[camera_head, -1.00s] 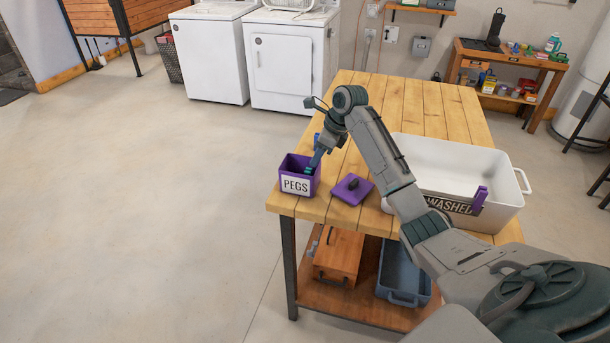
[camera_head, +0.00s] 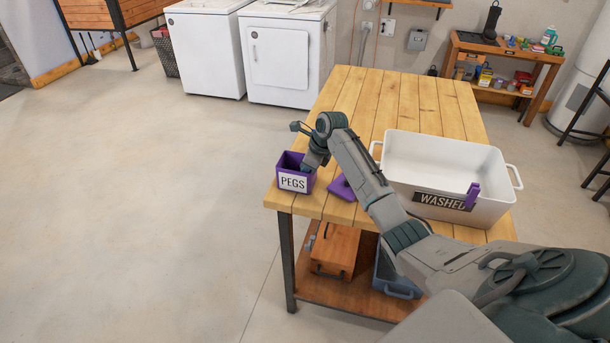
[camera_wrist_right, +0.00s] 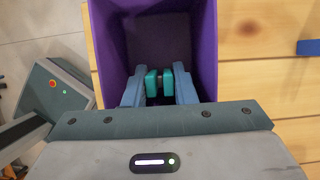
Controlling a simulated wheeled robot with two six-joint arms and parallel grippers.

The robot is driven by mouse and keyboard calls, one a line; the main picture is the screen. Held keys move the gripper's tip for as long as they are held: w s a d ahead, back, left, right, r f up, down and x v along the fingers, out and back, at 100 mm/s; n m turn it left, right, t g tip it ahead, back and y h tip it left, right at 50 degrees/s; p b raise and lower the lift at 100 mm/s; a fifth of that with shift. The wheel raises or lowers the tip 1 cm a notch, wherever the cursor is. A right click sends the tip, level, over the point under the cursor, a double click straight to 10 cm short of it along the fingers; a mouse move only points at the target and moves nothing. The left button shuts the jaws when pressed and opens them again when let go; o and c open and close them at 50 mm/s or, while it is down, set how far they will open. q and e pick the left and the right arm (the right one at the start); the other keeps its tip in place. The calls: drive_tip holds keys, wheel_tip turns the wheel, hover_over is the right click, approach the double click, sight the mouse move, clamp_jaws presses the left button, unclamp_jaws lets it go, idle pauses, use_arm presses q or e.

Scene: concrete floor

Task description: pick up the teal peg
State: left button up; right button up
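A purple box labelled PEGS (camera_head: 292,182) stands at the table's near left corner. My right gripper (camera_wrist_right: 159,84) reaches down into this box, and the box wall hides its tips in the head view. In the right wrist view its two blue fingers are close together, with small teal pieces and a narrow dark gap between them. I cannot tell whether these are the teal peg or the finger pads. No other teal peg shows clearly. My left gripper is not in view.
A blue item (camera_wrist_right: 308,47) lies beside the box. The table's back is clear.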

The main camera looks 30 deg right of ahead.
drive_tip(key=c, duration=0.4)
